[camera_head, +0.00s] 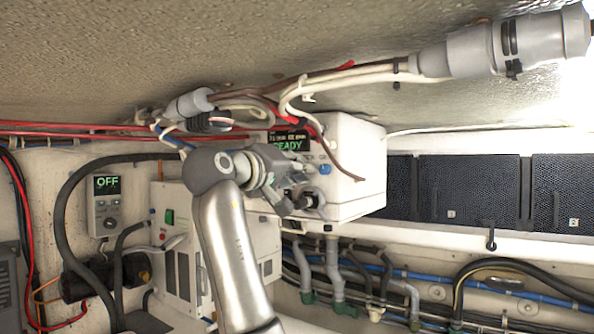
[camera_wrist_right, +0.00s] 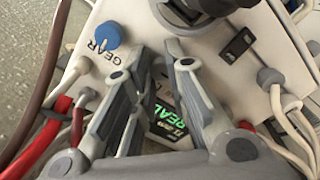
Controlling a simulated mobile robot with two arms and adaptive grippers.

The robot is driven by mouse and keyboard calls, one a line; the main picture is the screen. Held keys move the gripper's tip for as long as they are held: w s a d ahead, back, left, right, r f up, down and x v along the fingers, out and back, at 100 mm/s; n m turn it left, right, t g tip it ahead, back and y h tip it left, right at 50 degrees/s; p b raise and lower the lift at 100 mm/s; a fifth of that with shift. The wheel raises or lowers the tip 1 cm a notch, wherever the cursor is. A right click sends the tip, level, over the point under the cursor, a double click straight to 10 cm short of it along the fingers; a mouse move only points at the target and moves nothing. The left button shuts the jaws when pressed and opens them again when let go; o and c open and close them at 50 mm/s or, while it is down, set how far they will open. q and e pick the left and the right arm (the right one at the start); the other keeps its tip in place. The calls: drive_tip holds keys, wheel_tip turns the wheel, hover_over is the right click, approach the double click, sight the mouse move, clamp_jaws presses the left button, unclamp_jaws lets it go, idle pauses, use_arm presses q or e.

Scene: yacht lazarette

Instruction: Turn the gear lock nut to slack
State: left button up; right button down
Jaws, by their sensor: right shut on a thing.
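My right gripper (camera_head: 300,203) is at the front of the white control box (camera_head: 350,150), its fingers reaching to a grey fitting on the panel. In the right wrist view the gripper (camera_wrist_right: 166,60) has its fingers around this spot, with a gap between them. My left gripper is not in view.
A green display (camera_head: 288,141) on the box reads READY. Red and white cables (camera_head: 310,100) hang close above the gripper. A wall panel (camera_head: 107,190) at left reads OFF. Grey and blue pipes (camera_head: 335,270) run below the box. Dark panels (camera_head: 460,195) line the right wall.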

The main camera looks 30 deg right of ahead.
drive_tip(key=c, duration=1.7)
unclamp_jaws()
drive_tip(key=shift+o, duration=0.2)
drive_tip(key=v, duration=1.2)
drive_tip(key=shift+w+f, duration=0.1)
